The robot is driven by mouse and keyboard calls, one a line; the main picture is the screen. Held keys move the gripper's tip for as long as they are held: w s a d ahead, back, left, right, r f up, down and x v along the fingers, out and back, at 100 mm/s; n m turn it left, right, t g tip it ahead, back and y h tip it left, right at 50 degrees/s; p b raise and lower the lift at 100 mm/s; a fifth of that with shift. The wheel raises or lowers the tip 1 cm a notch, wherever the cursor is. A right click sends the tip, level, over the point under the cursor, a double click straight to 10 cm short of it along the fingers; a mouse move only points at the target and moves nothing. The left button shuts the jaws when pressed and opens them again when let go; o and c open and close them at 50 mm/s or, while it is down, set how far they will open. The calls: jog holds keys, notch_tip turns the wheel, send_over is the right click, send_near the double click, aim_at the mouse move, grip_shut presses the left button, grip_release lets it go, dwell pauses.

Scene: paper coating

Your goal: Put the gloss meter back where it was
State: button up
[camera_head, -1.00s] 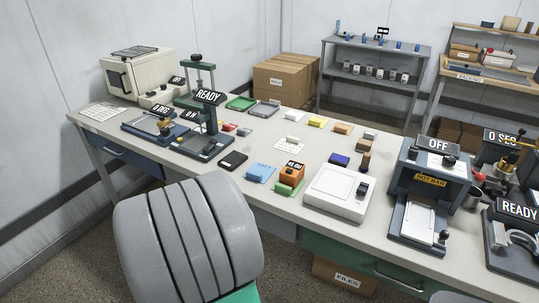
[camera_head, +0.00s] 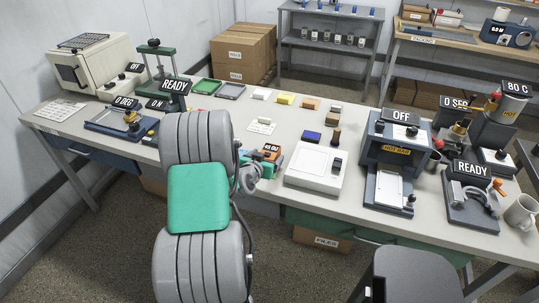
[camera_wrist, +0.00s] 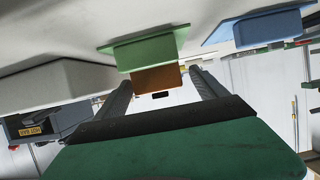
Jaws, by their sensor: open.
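The orange gloss meter (camera_head: 268,157), with a display reading about 85 GU, is on the table just beyond my arm in the head view. In the wrist view, which shows the table upside down, the orange block (camera_wrist: 155,79) appears against a green block (camera_wrist: 145,50). My gripper (camera_wrist: 158,80) is open, its two dark fingers reaching toward the orange block, one on each side. I cannot tell whether they touch it. In the head view my gripper (camera_head: 248,178) is close to the meter, and my arm hides part of that area.
A blue block (camera_wrist: 260,28) is beside the green one. A white device (camera_head: 314,168) stands right of the meter, with a press marked OFF (camera_head: 395,150) farther right. A white paper card (camera_head: 262,125) lies behind the meter. A grey chair-like object (camera_head: 410,275) is at the lower right.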

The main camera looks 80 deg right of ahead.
jog(key=x, duration=0.3)
jog(key=shift+s, duration=0.1)
jog(key=shift+r, duration=0.1)
grip_shut()
dwell(0.7)
